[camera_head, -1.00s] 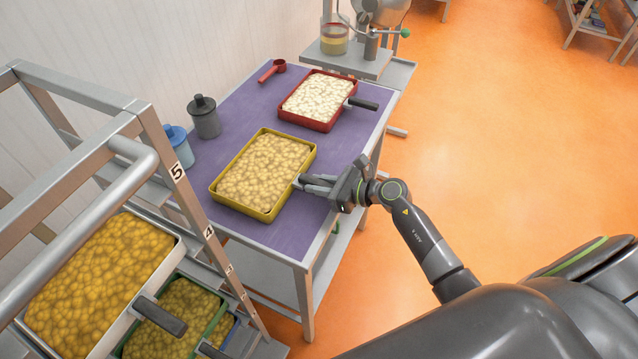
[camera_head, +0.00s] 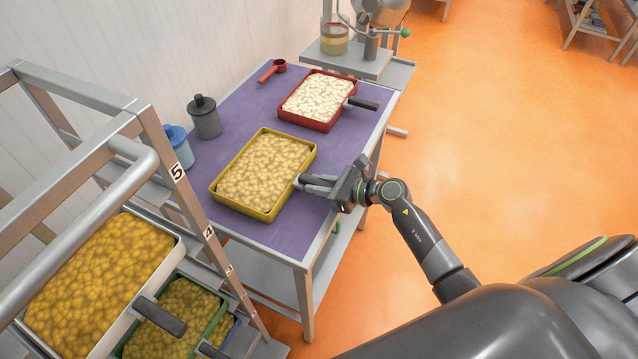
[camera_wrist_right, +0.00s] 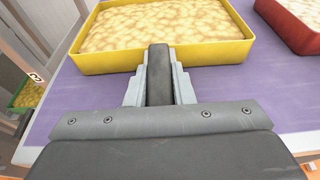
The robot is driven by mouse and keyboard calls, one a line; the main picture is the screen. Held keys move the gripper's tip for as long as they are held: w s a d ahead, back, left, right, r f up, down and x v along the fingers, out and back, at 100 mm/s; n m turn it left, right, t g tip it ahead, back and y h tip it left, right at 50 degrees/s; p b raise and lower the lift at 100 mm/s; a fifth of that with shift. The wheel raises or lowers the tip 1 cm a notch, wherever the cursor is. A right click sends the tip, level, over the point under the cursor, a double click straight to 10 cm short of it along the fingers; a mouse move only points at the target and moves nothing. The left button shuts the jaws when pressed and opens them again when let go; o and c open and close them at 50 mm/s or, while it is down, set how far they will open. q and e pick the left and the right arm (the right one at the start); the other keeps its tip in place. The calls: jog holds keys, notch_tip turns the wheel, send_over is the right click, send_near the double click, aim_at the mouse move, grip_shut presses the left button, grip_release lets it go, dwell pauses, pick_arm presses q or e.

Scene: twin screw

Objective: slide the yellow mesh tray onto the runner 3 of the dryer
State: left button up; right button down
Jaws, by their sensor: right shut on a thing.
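The yellow mesh tray (camera_head: 226,198), full of pale yellow lumps, lies on the purple table top. My right gripper (camera_head: 312,184) is shut on the tray's dark handle, which sticks out toward my arm. The right wrist view shows the same gripper (camera_wrist_right: 159,88) with its fingers on both sides of the handle and the yellow tray (camera_wrist_right: 205,53) just ahead. The dryer (camera_head: 160,140) is a metal rack at the left, its post labelled 5, 4, 3 and lower. A white tray and a green tray sit in it. My left gripper is not in view.
A red tray (camera_head: 318,121) with white contents lies behind the yellow tray, its handle pointing right. A grey canister (camera_head: 204,118), a blue-lidded jar (camera_head: 180,146) and a red scoop (camera_head: 272,70) stand along the table's wall side. The orange floor at the right is open.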

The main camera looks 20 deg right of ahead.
jog(key=shift+r, duration=0.25)
jog(key=shift+r+p, duration=1.05)
jog(key=shift+r, duration=0.05)
jog(key=shift+r+p, duration=0.3)
jog(key=shift+r, duration=0.05)
jog(key=shift+r+p, duration=0.3)
jog(key=shift+r, duration=0.1)
jog(key=shift+s+d+b, duration=0.3)
jog(key=shift+s+d, duration=1.35)
jog(key=shift+s, duration=0.2)
